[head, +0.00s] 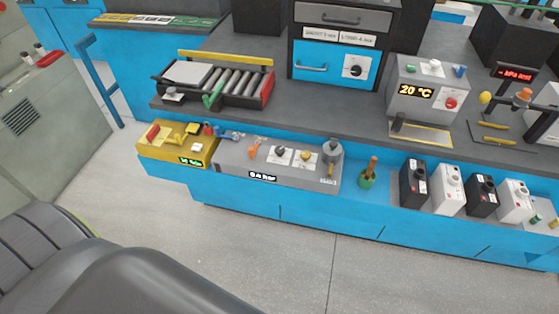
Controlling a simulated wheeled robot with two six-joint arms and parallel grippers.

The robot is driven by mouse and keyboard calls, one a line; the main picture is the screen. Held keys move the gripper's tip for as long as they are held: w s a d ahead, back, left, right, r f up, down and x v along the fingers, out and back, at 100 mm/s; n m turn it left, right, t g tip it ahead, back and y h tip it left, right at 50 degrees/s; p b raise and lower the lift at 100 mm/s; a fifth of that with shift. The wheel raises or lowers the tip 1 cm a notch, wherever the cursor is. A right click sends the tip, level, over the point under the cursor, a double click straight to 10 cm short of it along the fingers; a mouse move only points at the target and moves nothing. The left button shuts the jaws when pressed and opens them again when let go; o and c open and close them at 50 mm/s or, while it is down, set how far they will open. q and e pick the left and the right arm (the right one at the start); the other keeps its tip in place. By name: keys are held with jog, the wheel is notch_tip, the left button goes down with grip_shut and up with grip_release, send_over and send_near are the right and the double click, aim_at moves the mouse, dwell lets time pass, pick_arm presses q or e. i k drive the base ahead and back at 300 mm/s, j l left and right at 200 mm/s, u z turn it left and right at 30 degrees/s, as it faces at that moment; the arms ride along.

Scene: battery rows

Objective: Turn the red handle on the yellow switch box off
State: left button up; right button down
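The yellow switch box (206,159) sits at the left end of the low blue front ledge. A red handle-like part (152,133) lies along its left side; its exact position, on or off, is too small to tell. Yellow parts and a white block are also on its top, and a small green-lit display (190,161) is on its front. Neither of my grippers is in view.
A grey box with knobs and a display (225,162) stands right of the yellow box. A roller conveyor (228,84) is on the counter behind. Several black and white units (447,190) stand on the right. The floor (300,255) in front is clear.

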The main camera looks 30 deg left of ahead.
aim_at(155, 130)
jog(key=u, duration=1.85)
